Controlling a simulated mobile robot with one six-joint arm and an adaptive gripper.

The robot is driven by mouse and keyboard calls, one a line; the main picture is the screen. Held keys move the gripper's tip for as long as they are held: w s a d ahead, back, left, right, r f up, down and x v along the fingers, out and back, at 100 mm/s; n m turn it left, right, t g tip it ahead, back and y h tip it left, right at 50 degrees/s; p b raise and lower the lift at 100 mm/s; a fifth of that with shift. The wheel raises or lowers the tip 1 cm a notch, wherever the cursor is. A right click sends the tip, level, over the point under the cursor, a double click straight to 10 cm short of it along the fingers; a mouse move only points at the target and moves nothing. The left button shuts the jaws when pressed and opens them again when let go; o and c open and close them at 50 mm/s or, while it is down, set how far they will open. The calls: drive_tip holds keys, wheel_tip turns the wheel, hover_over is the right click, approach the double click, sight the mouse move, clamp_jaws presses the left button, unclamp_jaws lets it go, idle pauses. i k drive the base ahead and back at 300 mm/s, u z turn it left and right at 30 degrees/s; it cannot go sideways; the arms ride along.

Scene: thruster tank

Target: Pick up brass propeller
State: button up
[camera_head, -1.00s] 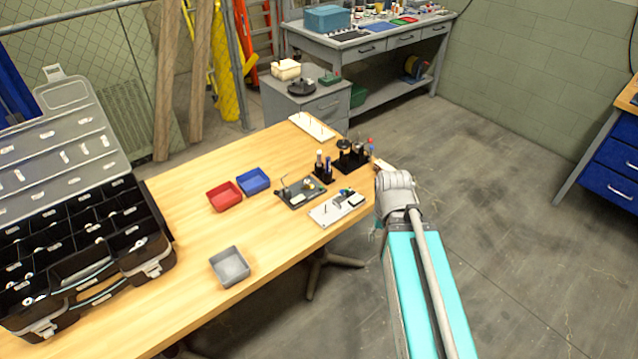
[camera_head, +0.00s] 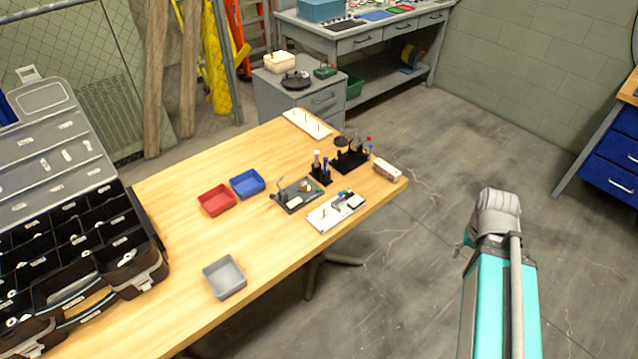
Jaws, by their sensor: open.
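I cannot make out the brass propeller for certain. A tiny gold-brown part (camera_head: 305,188) lies on the dark grey tray (camera_head: 285,200) near the right end of the wooden table, too small to identify. My arm stands at the right of the view, over the floor and clear of the table. Its grey joint (camera_head: 496,213) and teal link show, but my gripper is hidden from this camera.
The table (camera_head: 165,285) carries a red bin (camera_head: 216,201), a blue bin (camera_head: 247,184), a grey bin (camera_head: 224,278), a white tray (camera_head: 325,222), black tool stands (camera_head: 349,160) and an open compartment case (camera_head: 130,262) at left. Open floor lies right of the table.

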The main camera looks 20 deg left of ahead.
sight(304, 187)
drive_tip(key=z, duration=0.2)
drive_tip(key=k, duration=1)
drive_tip(key=u, duration=1.1)
drive_tip(key=i, duration=1)
drive_tip(key=z, duration=0.05)
